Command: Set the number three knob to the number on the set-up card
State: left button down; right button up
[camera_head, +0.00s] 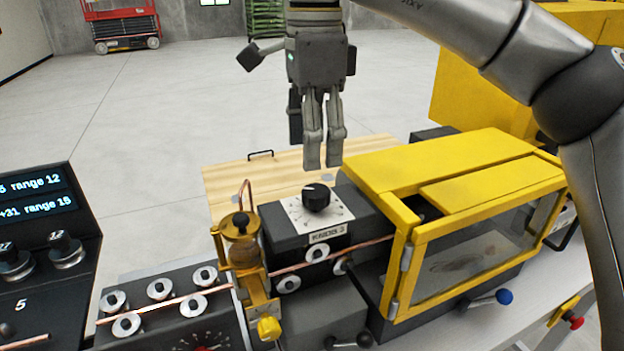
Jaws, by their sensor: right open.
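The number three knob (316,198) is a black round knob on a white dial plate, with a small label reading KNOB 3 (327,233) on the front edge below it. The knob's exact setting is too small to read. My right gripper (323,166) points down just above and behind the knob in the picture, with its two fingers apart and nothing between them. It does not appear to touch the knob. My left gripper is not in view. I cannot make out a set-up card.
A yellow guard box (470,190) with a clear window stands right of the knob. A brass oiler (241,240) stands to its left. A copper tube (165,303) runs between rollers in front. A dark display panel (38,230) is at far left. A wooden board (228,180) lies behind.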

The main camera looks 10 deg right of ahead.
aim_at(314, 190)
notch_tip(314, 190, down, 3)
jog(key=shift+w+d+f+p, duration=0.1)
jog(key=shift+f+p, duration=0.1)
jog(key=shift+p, duration=0.15)
jog(key=f+p, duration=0.1)
jog(key=f, duration=0.3)
jog(key=shift+w+f, duration=0.15)
jog(key=shift+w, duration=0.05)
jog(key=shift+f, duration=0.15)
jog(key=c, duration=1)
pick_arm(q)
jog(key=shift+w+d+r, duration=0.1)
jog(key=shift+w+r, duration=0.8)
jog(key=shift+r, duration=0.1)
